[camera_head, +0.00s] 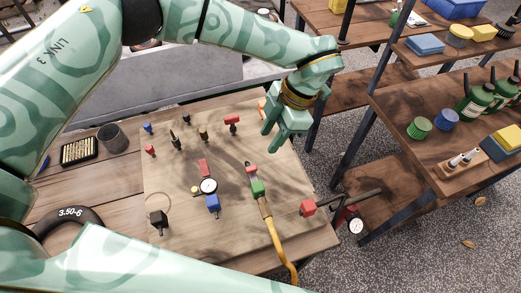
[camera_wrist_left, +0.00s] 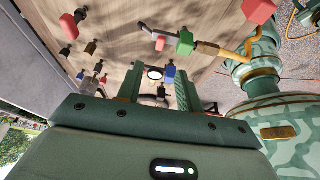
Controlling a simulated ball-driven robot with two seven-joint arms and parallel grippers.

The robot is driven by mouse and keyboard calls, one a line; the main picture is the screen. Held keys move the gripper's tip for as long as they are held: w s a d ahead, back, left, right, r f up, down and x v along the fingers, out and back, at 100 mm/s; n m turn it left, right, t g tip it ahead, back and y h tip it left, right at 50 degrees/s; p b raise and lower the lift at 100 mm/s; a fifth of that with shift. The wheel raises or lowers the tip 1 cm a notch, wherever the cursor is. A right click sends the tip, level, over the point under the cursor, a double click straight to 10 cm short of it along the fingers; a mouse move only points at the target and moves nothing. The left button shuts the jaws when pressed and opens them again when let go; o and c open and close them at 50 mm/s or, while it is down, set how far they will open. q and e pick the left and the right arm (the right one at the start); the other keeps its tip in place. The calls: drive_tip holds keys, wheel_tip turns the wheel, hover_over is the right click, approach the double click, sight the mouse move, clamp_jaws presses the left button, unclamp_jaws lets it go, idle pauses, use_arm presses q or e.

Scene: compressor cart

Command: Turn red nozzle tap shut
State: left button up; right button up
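Several red parts show in the head view, and I cannot tell for sure which is the nozzle tap. A small red piece (camera_head: 252,169) sits against a green block (camera_head: 258,188) with the yellow hose (camera_head: 276,240); they also show in the left wrist view as a red piece (camera_wrist_left: 160,44) and green block (camera_wrist_left: 186,43). Another red block (camera_head: 308,207) is at the board's right edge, and a red handle (camera_head: 232,120) is near the back. My left gripper (camera_head: 284,135) is above the board's back right, fingers apart and empty. My right gripper does not show.
The wooden board (camera_head: 170,200) also bears a gauge (camera_head: 208,186), a blue block (camera_head: 213,203) and several small dark fittings. A dark cup (camera_head: 112,139) and a tire (camera_head: 70,222) are left of it. Shelves (camera_head: 400,120) with green bottles stand at the right.

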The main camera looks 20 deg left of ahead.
use_arm(q)
drive_tip(key=v, duration=0.5)
drive_tip(key=shift+w+d+r, duration=0.1)
drive_tip(key=shift+d+r, duration=0.05)
drive_tip(key=shift+r, duration=0.1)
